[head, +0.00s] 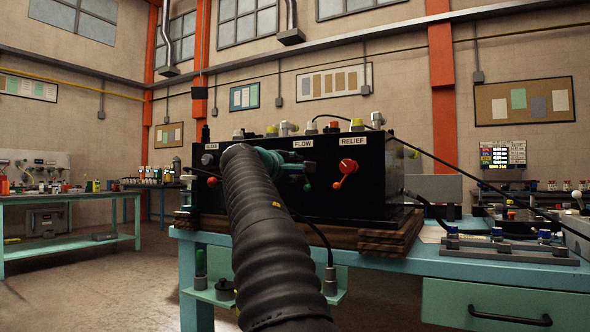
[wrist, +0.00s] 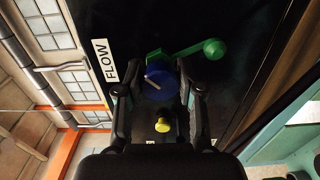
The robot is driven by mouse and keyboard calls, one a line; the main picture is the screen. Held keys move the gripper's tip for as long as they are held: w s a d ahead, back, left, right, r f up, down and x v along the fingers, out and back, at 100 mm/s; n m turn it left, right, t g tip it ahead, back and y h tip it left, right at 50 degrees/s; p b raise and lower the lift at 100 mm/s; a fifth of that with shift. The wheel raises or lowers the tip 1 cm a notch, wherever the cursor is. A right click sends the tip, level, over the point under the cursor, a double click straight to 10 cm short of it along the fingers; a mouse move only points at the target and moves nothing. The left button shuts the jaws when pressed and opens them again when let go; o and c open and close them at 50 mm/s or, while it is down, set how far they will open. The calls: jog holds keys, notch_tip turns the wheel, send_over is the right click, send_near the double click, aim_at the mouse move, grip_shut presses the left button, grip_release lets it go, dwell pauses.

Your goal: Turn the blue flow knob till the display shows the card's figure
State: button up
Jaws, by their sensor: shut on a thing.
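The blue flow knob (wrist: 158,84), with a pale pointer line on its face, sits on the black panel beside the FLOW label (wrist: 105,60) in the wrist view. My gripper (wrist: 160,92) is shut on it, one finger on each side. A green lever with a ball end (wrist: 212,49) reaches out beyond the knob. In the head view my dark ribbed arm hides the knob, and the FLOW label (head: 303,144) shows above my wrist. I cannot make out the display's reading or the card's figure in either view.
The black valve box (head: 378,195) stands on a teal bench (head: 455,268). A red relief handle (head: 346,171) is right of my wrist, and a red ball lever (head: 212,181) is left of my arm. A yellow part (wrist: 162,125) shows between my fingers. Black hoses run over the box.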

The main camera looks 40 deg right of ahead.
jog(key=shift+s, duration=0.1)
jog(key=o, duration=1.1)
jog(key=shift+d, duration=0.15)
jog(key=shift+o, duration=0.2)
jog(key=shift+a, duration=0.2)
jog(key=v, duration=1.1)
jog(key=shift+s+a, duration=0.15)
jog(key=shift+a, duration=0.2)
